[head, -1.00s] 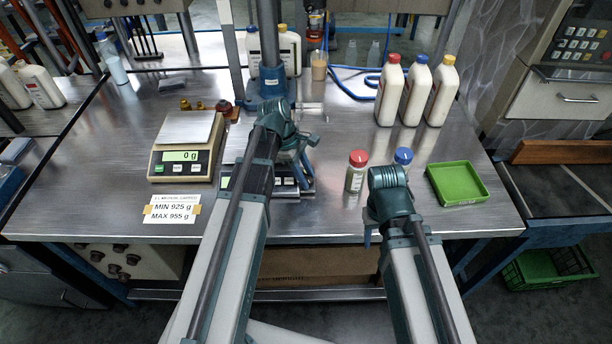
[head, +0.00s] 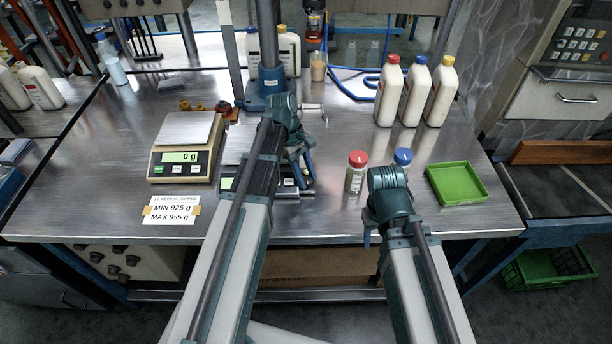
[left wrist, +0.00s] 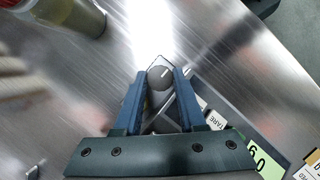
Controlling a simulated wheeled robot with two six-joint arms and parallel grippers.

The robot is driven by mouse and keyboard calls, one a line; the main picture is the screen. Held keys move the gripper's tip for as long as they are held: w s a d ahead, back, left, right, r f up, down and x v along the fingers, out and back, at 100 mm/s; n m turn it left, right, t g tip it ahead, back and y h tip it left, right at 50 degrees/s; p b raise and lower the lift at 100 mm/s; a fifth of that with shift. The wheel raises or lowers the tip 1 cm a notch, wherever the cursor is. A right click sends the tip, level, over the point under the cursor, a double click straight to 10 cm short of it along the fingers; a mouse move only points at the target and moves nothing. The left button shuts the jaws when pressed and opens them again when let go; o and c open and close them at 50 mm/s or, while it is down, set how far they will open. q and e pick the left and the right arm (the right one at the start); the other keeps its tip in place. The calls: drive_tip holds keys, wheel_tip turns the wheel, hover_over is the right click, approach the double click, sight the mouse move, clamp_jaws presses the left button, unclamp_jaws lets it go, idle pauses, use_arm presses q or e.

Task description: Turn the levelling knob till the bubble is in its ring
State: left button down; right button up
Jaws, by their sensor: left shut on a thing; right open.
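The levelling knob (left wrist: 160,77) is a small round grey cap with a white mark, seen in the left wrist view. It sits between the blue fingertips of my left gripper (left wrist: 157,84), which is shut on it. In the head view my left gripper (head: 303,165) is over the right side of a second scale (head: 226,184), which my arm largely covers. The bubble and its ring cannot be made out. My right gripper (head: 368,237) is mostly hidden behind its own wrist near the table's front edge; it is open, with nothing seen in it.
A red-capped bottle (head: 356,172) and a blue-capped bottle (head: 403,159) stand right of the left gripper. A green tray (head: 459,184) lies further right. A scale reading 0 g (head: 183,157) stands left, behind a limits card (head: 172,209). Large white bottles (head: 415,92) stand at the back right.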

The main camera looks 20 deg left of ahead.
use_arm(q)
drive_tip(key=shift+c, duration=2.4)
unclamp_jaws()
drive_tip(key=shift+s, duration=0.1)
